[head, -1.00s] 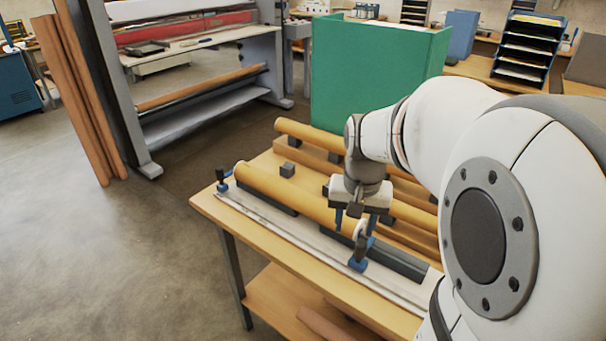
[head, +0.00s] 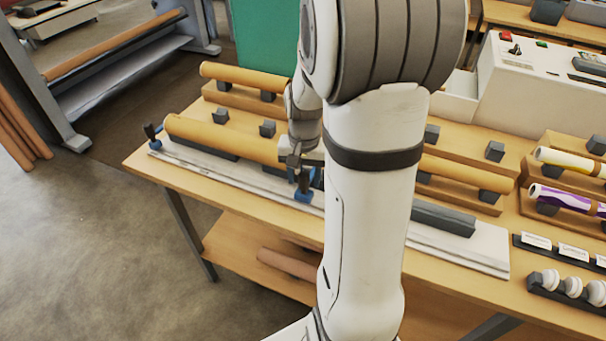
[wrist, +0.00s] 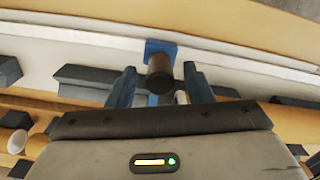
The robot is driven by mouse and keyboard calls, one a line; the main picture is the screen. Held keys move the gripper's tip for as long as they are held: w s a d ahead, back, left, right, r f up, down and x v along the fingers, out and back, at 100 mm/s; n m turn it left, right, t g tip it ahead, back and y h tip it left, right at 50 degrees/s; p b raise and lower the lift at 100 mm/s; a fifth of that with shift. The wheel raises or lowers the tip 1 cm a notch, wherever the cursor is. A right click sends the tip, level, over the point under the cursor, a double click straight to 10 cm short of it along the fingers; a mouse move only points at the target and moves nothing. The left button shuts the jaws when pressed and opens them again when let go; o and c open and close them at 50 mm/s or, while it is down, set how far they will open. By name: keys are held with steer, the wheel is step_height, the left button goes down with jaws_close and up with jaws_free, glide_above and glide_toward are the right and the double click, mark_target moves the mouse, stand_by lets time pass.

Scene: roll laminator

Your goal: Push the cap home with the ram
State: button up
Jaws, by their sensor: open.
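A tan tube (head: 225,137) lies in a grey cradle along the front of the workbench. At its right end stands a ram-like fixture with a dark post and a blue base (head: 304,196). In the wrist view its dark round end (wrist: 160,72) appears between my gripper's (wrist: 159,90) two blue fingers. The fingers are open, one on each side; whether they touch it I cannot tell. In the head view my own arm hides most of the gripper. I cannot make out the cap at the tube's end; my arm covers that area.
A similar blue-and-black fixture (head: 152,140) stands at the tube's left end. A rack of white caps (head: 570,286), labelled cards (head: 573,250) and printed rolls (head: 565,199) are on the right. A white laminator (head: 530,90) stands behind. An empty grey cradle (head: 443,219) lies right of my arm.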

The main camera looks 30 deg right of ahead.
jaws_close()
stand_by(0.5)
steer(key=shift+f, duration=0.1)
